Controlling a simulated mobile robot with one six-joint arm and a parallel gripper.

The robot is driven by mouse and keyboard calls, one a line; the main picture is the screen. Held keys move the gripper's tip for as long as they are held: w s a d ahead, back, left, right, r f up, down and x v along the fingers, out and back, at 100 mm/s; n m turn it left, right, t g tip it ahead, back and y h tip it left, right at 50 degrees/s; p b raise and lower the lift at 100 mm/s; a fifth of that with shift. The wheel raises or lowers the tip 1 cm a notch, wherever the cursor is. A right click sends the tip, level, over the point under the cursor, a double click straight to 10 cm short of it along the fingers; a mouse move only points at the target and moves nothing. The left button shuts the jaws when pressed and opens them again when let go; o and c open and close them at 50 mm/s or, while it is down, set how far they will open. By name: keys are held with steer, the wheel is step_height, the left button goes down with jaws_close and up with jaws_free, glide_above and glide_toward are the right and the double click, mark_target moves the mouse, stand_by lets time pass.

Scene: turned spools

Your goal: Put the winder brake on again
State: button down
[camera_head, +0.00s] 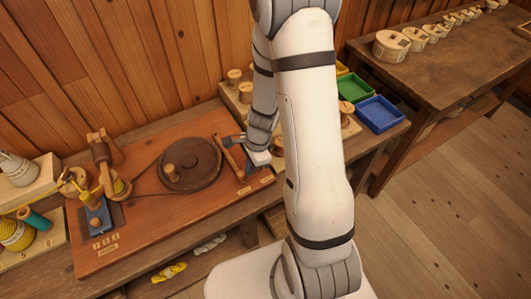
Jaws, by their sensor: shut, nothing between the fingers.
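The winder stands on a reddish wooden board (150,215). Its dark round wheel (190,165) has a wooden knob, and a belt runs left to the wooden winding head (104,165) on a blue base. The brake looks to be the slim wooden lever (229,157) just right of the wheel, standing at a slant next to a blue plate (242,172). Whether it touches the wheel I cannot tell. My gripper (234,140) is shut and empty, close to the lever's upper part. Contact between them is unclear. My arm hides some of the board's right side.
Thread spools (15,232) stand at the left. Wooden spools (235,77) stand behind my arm. Green (353,88) and blue (380,113) trays lie to the right. Yarn skeins (168,272) lie below the bench. A second table (440,75) carries a row of spools.

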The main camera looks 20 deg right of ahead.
steer(key=d, duration=0.3)
steer(key=shift+r, duration=0.2)
steer(key=shift+w+d+r, duration=0.15)
steer(key=shift+d+r, duration=0.5)
steer(key=shift+r, duration=0.1)
steer(key=v, duration=0.8)
steer(key=shift+s+r, duration=0.15)
steer(key=shift+s, duration=0.05)
steer(key=s+a+r+n+t+h, duration=0.1)
steer(key=s+a+r+n, duration=0.1)
steer(key=s+r+n, duration=0.4)
steer(key=s+a+r+n+t+h, duration=0.1)
steer(key=s+a+r+n+t, duration=0.1)
steer(key=s+r+n, duration=0.4)
steer(key=shift+s+a+r+n+t+h, duration=0.3)
steer(key=shift+a+r+n, duration=0.35)
steer(key=shift+r+n, duration=2.15)
steer(key=shift+w+r+m, duration=0.1)
steer(key=shift+r+m, duration=0.2)
